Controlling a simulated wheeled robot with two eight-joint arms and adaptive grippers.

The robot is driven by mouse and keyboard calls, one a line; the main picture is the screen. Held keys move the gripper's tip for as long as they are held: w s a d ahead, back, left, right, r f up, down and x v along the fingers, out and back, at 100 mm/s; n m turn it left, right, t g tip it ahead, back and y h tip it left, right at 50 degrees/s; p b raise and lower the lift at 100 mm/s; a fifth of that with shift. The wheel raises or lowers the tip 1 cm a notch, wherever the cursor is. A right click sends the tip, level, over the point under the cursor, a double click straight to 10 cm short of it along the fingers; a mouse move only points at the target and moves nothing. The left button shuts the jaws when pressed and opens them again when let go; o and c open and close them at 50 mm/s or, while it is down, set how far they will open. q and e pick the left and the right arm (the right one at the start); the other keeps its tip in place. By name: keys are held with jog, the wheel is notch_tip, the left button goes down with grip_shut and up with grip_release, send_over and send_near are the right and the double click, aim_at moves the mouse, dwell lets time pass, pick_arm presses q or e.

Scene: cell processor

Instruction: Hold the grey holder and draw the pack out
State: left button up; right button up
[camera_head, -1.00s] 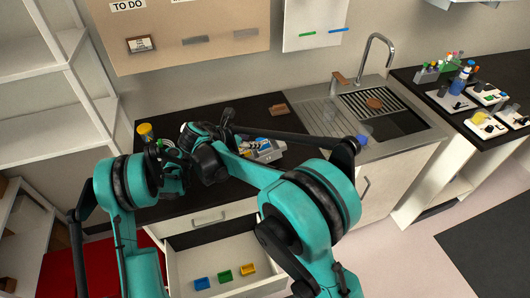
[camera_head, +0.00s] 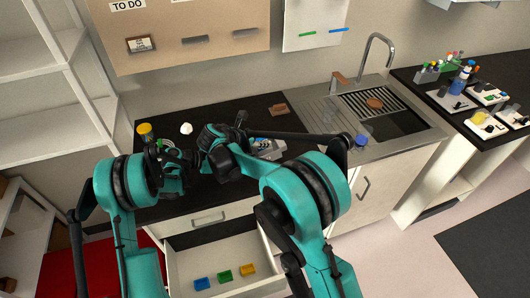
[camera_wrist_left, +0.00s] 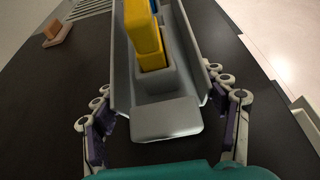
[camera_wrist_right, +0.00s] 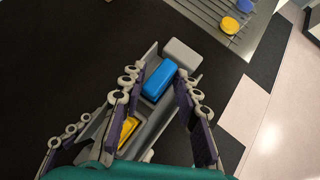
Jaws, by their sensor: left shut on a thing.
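The grey holder (camera_wrist_left: 166,118) is a long tray lying on the dark counter; part of it shows in the head view (camera_head: 268,150). My left gripper (camera_wrist_left: 165,86) has its fingers along both sides of the holder's near end and is shut on it. A yellow pack (camera_wrist_left: 145,35) stands in a slot of the holder; it also shows in the right wrist view (camera_wrist_right: 128,130). A blue pack (camera_wrist_right: 158,80) sits farther along the holder. My right gripper (camera_wrist_right: 162,76) is open, its fingers on either side of the blue pack; contact is unclear.
A sink (camera_head: 392,118) lies to the right of the counter. A wooden block (camera_head: 279,109) lies at the back, with a yellow-lidded jar (camera_head: 145,130) and a white round thing (camera_head: 186,128) at left. An open drawer (camera_head: 226,262) below holds small coloured bins.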

grip_shut()
jog(key=shift+r, duration=0.2)
jog(key=shift+r, duration=3.55)
jog(key=o, duration=0.9)
grip_release()
jog(key=shift+f, duration=0.1)
jog(key=v, duration=1.2)
